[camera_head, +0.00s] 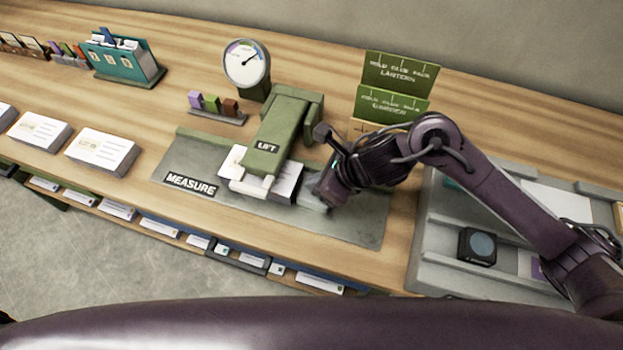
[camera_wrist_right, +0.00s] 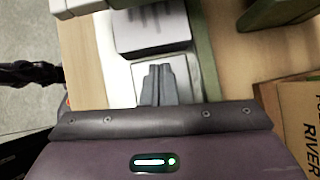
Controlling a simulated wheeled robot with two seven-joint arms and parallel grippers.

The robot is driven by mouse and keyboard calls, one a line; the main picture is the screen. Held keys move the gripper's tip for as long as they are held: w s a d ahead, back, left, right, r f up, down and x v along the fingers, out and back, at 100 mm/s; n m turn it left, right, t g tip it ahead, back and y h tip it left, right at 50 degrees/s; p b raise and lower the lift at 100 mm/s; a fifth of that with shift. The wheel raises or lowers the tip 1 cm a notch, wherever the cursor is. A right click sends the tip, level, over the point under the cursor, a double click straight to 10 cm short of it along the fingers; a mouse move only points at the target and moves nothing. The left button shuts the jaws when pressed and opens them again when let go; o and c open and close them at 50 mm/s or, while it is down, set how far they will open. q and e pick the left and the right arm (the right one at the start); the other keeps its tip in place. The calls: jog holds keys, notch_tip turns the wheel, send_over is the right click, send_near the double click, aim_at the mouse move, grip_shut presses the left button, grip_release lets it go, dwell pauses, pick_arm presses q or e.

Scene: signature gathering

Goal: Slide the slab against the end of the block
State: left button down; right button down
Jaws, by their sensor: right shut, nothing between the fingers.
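A block of white and grey sheets (camera_head: 287,180) lies on the grey MEASURE board (camera_head: 350,224), partly under the green LIFT press (camera_head: 282,130). A pale grey slab (camera_head: 312,202) lies at the block's right end, partly hidden by my right gripper (camera_head: 326,198). In the right wrist view the block (camera_wrist_right: 152,28) is above the slab (camera_wrist_right: 183,72); they look very close, and I cannot tell if they touch. My right gripper also shows there (camera_wrist_right: 157,85), shut and empty, its fingertips over or against the slab. My left gripper is not in view.
A dial gauge (camera_head: 246,65) stands behind the board, beside coloured tabs (camera_head: 217,104). Green LANTERN cards (camera_head: 393,95) stand behind my right arm. A grey tray (camera_head: 425,245) is at the right. White stacks (camera_head: 102,150) lie at the left. The board's front right is clear.

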jog(key=shift+s+d+f, duration=0.3)
jog(key=shift+d+f, duration=0.05)
jog(key=shift+f, duration=0.25)
jog(key=shift+w+r+p, duration=0.15)
jog(key=shift+r+p, duration=0.3)
jog(key=shift+r, duration=0.35)
jog(key=shift+w+d, duration=0.1)
